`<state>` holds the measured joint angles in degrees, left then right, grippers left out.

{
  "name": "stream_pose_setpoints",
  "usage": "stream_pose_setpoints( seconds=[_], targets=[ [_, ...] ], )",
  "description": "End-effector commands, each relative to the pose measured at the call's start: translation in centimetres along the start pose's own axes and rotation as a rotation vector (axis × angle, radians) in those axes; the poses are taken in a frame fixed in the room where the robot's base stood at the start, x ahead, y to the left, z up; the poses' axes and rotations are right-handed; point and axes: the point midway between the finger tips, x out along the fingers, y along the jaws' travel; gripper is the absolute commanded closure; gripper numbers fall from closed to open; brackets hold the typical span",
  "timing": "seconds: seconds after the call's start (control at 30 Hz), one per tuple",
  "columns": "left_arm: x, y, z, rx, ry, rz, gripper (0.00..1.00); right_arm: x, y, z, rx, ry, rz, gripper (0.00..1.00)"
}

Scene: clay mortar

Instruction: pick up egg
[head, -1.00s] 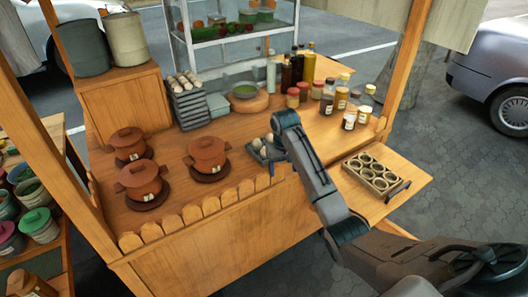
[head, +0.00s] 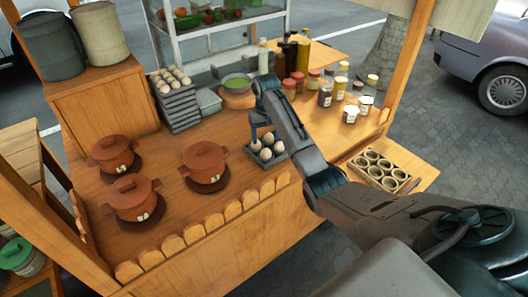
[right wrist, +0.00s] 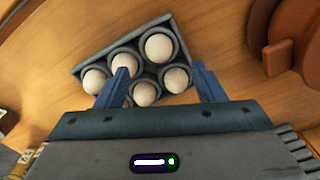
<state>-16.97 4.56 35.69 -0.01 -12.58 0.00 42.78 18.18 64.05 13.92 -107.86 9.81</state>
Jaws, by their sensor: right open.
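A small dark egg tray (head: 252,155) lies on the wooden counter, holding several pale eggs (head: 278,146). In the right wrist view the tray (right wrist: 85,70) sits at a slant, with an egg (right wrist: 159,47) at its far side. Two more eggs, a nearer egg (right wrist: 144,94) and a right-hand egg (right wrist: 176,80), lie between or close to the fingers. My right gripper (right wrist: 160,70) is open, its blue fingers apart above the tray, and holds nothing. It also shows in the head view (head: 262,128) over the tray's back edge. My left gripper is out of view.
Lidded clay pots (head: 205,160) stand left of the tray. A stacked egg rack (head: 178,110), a green bowl (head: 237,82) and bottles (head: 301,55) stand behind. A muffin-style mould (head: 378,170) lies on the right shelf.

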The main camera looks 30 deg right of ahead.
Motion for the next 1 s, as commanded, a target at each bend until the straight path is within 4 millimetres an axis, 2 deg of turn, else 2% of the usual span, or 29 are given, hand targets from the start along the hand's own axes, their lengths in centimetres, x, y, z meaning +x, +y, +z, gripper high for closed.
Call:
stream_pose_setpoints(
  seconds=[0.1, 0.23, 0.33, 0.47, 0.6, 0.87, 0.9, 1.0],
  targets=[
    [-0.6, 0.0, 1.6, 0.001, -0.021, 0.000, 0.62, 1.5, 0.0, 0.0, 0.000, -0.001, 0.000, 0.37],
    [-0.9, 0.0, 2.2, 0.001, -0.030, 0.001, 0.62, 2.4, 0.0, 0.0, 0.000, 0.000, -0.001, 0.37],
    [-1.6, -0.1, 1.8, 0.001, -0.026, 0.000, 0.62, 3.3, 0.0, -0.1, 0.000, -0.003, 0.000, 0.37],
    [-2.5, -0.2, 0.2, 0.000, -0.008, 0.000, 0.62, 5.2, 0.1, -0.1, -0.001, -0.004, 0.000, 0.37],
    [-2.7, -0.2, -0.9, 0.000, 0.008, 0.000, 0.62, 7.0, 0.1, -0.2, 0.000, -0.001, 0.001, 0.37],
    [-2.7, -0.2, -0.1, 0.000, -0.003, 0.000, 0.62, 7.7, 0.1, -0.2, -0.001, 0.001, 0.000, 0.37],
    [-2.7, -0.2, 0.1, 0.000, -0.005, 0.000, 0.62, 7.7, 0.1, -0.2, -0.001, 0.000, 0.000, 0.39],
    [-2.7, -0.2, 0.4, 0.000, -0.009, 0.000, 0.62, 7.7, 0.1, -0.2, -0.001, -0.001, 0.000, 0.56]
  ],
)
